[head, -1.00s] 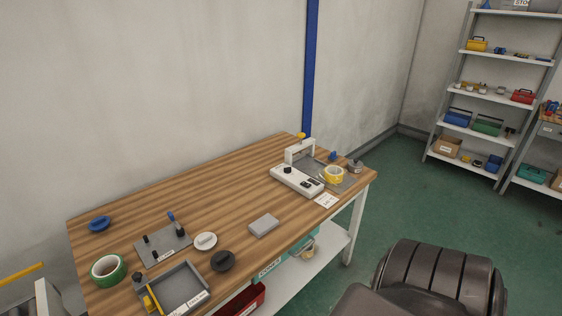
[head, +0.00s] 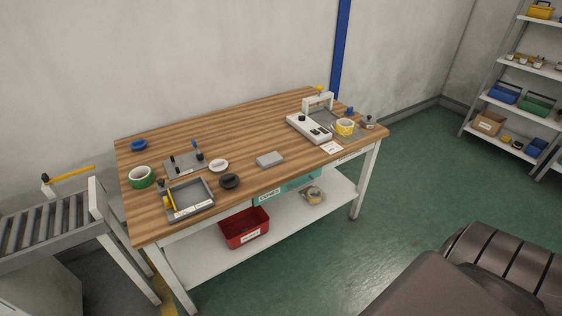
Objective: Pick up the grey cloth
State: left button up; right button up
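A small flat grey block-like item, which looks like the folded grey cloth (head: 270,159), lies on the wooden workbench (head: 240,140) near the middle of its front half. Nothing touches it. A black disc and a white disc lie to its left, and the white machine stands to its right. Neither of my grippers shows in the head view.
The bench holds a green tape roll (head: 142,177), a grey tray (head: 188,196), a black disc (head: 229,181), a white disc (head: 218,165) and a white machine (head: 309,128) with yellow tape (head: 345,126). A red bin (head: 244,229) sits below. A roller conveyor (head: 52,222) stands left. Green floor is open at right.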

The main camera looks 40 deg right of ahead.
aim_at(265, 162)
jog(key=z, duration=1.9)
jog(key=i, duration=0.5)
jog(key=z, duration=0.05)
